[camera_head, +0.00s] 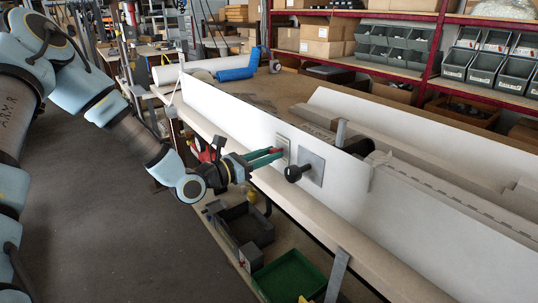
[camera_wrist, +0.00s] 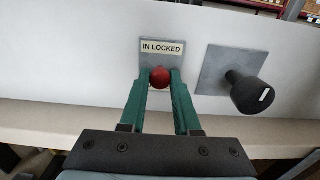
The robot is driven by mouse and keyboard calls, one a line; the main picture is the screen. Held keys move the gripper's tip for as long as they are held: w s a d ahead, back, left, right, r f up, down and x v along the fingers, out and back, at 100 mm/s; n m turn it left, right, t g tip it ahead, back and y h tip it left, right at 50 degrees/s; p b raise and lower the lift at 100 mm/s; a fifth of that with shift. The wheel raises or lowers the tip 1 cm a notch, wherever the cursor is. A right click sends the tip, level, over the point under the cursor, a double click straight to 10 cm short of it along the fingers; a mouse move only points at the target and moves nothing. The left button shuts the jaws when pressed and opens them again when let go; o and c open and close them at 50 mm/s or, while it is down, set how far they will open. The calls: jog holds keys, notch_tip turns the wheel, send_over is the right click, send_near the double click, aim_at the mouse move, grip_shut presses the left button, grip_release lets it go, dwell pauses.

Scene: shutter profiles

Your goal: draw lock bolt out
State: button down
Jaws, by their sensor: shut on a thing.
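The lock bolt shows in the wrist view as a red ball knob (camera_wrist: 160,77) in front of a small grey plate (camera_wrist: 160,54). A label above the knob on this plate reads "IN LOCKED". My gripper (camera_wrist: 160,88), with green fingers, is shut on the red knob, one finger on each side. In the head view my gripper (camera_head: 276,154) reaches from the left to the same small plate (camera_head: 283,142) on the upright white panel (camera_head: 235,112). The fingers mostly hide the knob there. The bolt's shaft behind the knob is hidden.
A black knob handle (camera_wrist: 251,93) on a larger grey square plate (camera_wrist: 222,66) stands out from the panel close to the right of my gripper. The bench edge (camera_head: 300,196) runs below. Bins, including a green one (camera_head: 290,277), sit under the bench.

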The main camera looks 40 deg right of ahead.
dwell(0.7)
jog(key=shift+a, duration=1.25)
jog(key=c, duration=0.6)
grip_release()
jog(key=shift+w+a, duration=0.1)
jog(key=shift+a, duration=0.05)
jog(key=a, duration=0.3)
jog(key=a+b, duration=0.1)
jog(key=a, duration=0.3)
jog(key=a+b, duration=0.1)
jog(key=a, duration=0.2)
jog(key=shift+w+a, duration=0.25)
jog(key=shift+a, duration=0.05)
